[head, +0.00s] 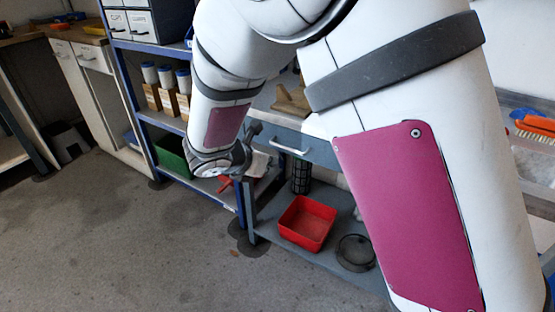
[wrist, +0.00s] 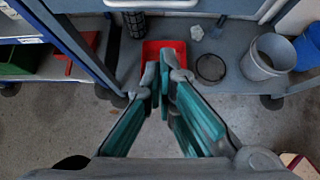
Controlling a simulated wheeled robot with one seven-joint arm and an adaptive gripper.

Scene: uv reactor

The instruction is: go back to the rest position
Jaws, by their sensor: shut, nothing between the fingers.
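My gripper (wrist: 163,75) is in the middle of the wrist view, with its teal-lined fingers pointing away from the camera. The fingers come together at the tips and hold nothing. In the head view my white arm with magenta panels fills the upper middle and right, bent at the elbow. Its wrist end hangs in front of the workbench, and the fingertips are hard to make out there.
A red bin (head: 307,222) is on the workbench's lower shelf, beside a wire-like round item (head: 355,252). The bench drawer (head: 290,146) is near my wrist. A blue shelf rack (head: 121,75) stands left. A grey bucket (wrist: 267,57) shows right. Floor (head: 130,250) at front left is clear.

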